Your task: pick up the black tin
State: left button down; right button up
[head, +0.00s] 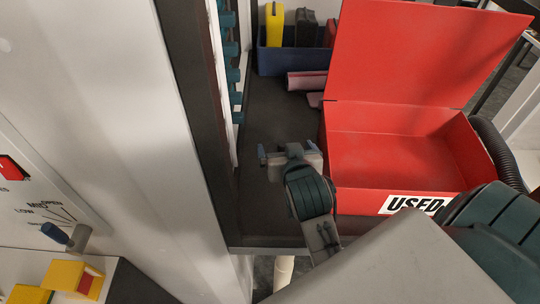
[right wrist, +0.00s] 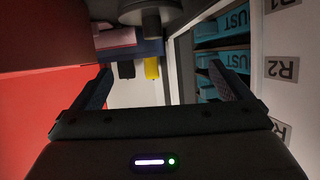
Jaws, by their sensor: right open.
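The black tin (head: 305,27) stands in a blue bin (head: 282,62) at the back of the bench, between a yellow tin (head: 275,24) and a red tin (head: 331,32). Its lower part is hidden by the bin's front wall. In the right wrist view the black tin (right wrist: 126,69) shows small and far off beside the yellow tin (right wrist: 152,68), between my fingers. My right gripper (head: 289,153) is open and empty over the bench, left of the red box and well short of the bin. My left gripper is in neither view.
A red box (head: 395,160) with its lid raised, labelled "USED", stands to the right of my right gripper. Pink rolls (head: 307,81) lie before the bin. A rack of teal items (head: 236,75) lines the left wall. Dark bench surface (head: 265,115) is clear between.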

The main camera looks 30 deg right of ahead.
jog(key=f, duration=0.4)
jog(key=f+p, duration=0.1)
jog(key=f, duration=0.3)
jog(key=shift+s+d+p, duration=0.2)
jog(key=shift+p, duration=0.1)
jog(key=shift+w+d+f+h+p, duration=0.1)
jog(key=shift+w+d+h+p, duration=0.1)
jog(key=shift+w, duration=0.3)
jog(key=shift+w+d+f+h+p, duration=0.1)
jog(key=shift+w+d+p, duration=0.05)
jog(key=shift+w, duration=0.3)
jog(key=p+x, duration=0.2)
jog(key=x, duration=0.2)
jog(key=shift+w, duration=0.25)
jog(key=shift+w+d+f, duration=0.3)
jog(key=shift+w+f, duration=0.1)
jog(key=shift+w, duration=0.05)
jog(key=shift+s+a, duration=0.1)
jog(key=c, duration=2.1)
